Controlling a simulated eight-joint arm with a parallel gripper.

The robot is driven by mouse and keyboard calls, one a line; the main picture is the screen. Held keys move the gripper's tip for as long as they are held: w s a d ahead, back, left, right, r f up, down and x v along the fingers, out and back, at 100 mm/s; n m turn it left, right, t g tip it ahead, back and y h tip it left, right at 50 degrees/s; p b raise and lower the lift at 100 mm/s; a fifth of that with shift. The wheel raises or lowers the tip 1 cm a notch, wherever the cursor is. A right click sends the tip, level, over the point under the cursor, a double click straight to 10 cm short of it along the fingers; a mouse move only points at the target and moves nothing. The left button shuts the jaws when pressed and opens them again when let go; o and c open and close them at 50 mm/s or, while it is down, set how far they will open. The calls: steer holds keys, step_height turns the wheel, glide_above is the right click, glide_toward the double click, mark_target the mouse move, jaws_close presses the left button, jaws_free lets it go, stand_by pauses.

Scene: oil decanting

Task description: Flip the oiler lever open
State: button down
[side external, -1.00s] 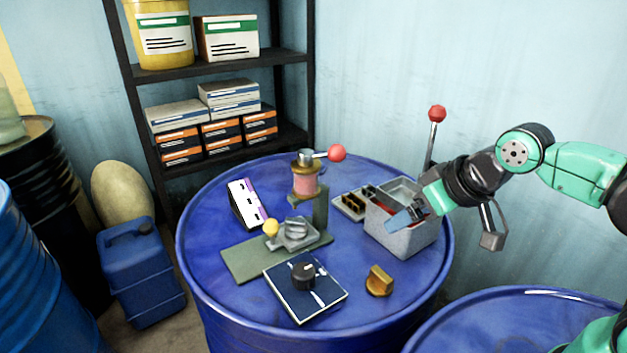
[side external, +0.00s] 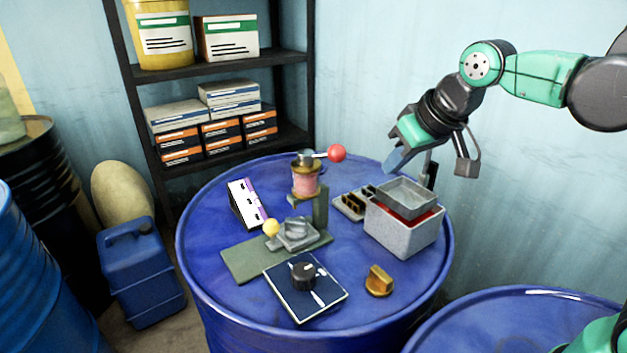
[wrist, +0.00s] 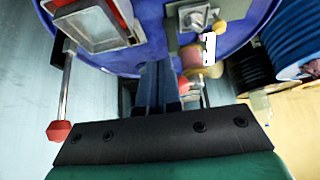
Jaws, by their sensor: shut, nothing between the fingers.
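The oiler (side external: 306,180) is a pinkish glass cup with brass ends on a grey-green stand on the blue drum. Its lever (side external: 321,155) lies roughly level at the top and ends in a red ball (side external: 337,153) pointing right. My gripper (side external: 393,161) is shut and empty, in the air to the right of the red ball and apart from it. In the wrist view the shut fingers (wrist: 156,88) point toward the drum, with the oiler (wrist: 195,62) just right of them.
A grey box (side external: 403,232) with a tray and red contents stands right of the oiler. A tall rod with a red knob (wrist: 59,130) stands behind it, mostly hidden by my gripper in the side view. A dial panel (side external: 306,290) and brass knob (side external: 379,281) lie in front.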

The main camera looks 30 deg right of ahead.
step_height(320, 180, up, 9)
steer(key=m+g, duration=0.1)
steer(key=g, duration=0.1)
glide_above(330, 153)
steer(key=w+d, duration=0.1)
steer(key=d, duration=0.1)
steer(key=shift+w+r+m+h, duration=0.2)
steer(key=shift+w+m+h, duration=0.15)
steer(key=shift+w, duration=0.55)
steer(key=shift+w+f, duration=0.1)
step_height(330, 153, down, 10)
steer(key=shift+s, duration=0.3)
